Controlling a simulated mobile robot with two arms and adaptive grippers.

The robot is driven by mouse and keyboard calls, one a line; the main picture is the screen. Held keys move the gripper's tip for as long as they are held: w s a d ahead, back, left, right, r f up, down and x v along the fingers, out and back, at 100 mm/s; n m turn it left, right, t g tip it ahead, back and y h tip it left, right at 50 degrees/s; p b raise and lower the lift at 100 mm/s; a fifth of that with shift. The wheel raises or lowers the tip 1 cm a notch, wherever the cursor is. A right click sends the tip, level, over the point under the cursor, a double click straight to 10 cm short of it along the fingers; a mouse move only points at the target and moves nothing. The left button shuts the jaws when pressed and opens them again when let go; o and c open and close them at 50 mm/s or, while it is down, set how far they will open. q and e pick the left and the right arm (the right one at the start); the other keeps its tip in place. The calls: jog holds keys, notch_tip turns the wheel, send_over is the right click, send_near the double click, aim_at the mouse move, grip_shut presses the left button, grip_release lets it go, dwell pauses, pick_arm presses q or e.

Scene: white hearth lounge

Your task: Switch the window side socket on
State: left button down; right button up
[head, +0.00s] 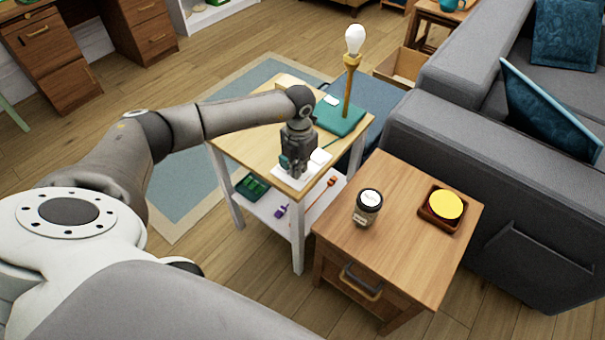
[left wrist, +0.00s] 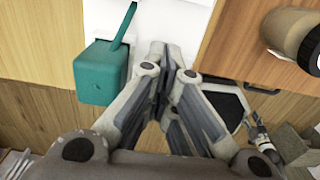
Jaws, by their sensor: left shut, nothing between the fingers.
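My left gripper (head: 293,172) is shut and empty, pointing down over the front of a small wooden-topped table. Its closed fingertips (left wrist: 170,58) are at the white socket plate (head: 312,174), which also shows in the left wrist view (left wrist: 165,22). I cannot tell whether they touch it. A teal plug (left wrist: 103,72) with a teal cord sits on the plate, just left of the fingers. The switches are hidden or too small to make out, so I cannot tell their state. My right gripper is not in view.
A lamp with a bare bulb (head: 355,40) and teal base (head: 340,117) stands behind the gripper. A wooden side table (head: 400,240) at the right front holds a dark jar (head: 368,208) and a yellow round thing (head: 446,204) in a wooden tray. A grey sofa (head: 480,165) stands right.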

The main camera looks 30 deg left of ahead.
pick_arm(q)
notch_tip(320, 180, up, 2)
jog(key=shift+r+p, duration=0.1)
jog(key=shift+p, duration=0.65)
jog(key=shift+r+p, duration=0.5)
jog(key=shift+r, duration=0.1)
notch_tip(320, 180, up, 3)
jog(key=shift+f+p, duration=0.15)
jog(key=shift+p, duration=0.85)
jog(key=shift+r+p, duration=0.35)
jog(key=shift+r, duration=0.15)
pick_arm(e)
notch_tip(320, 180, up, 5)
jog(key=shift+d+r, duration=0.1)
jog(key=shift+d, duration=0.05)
pick_arm(q)
jog(key=shift+f, duration=0.1)
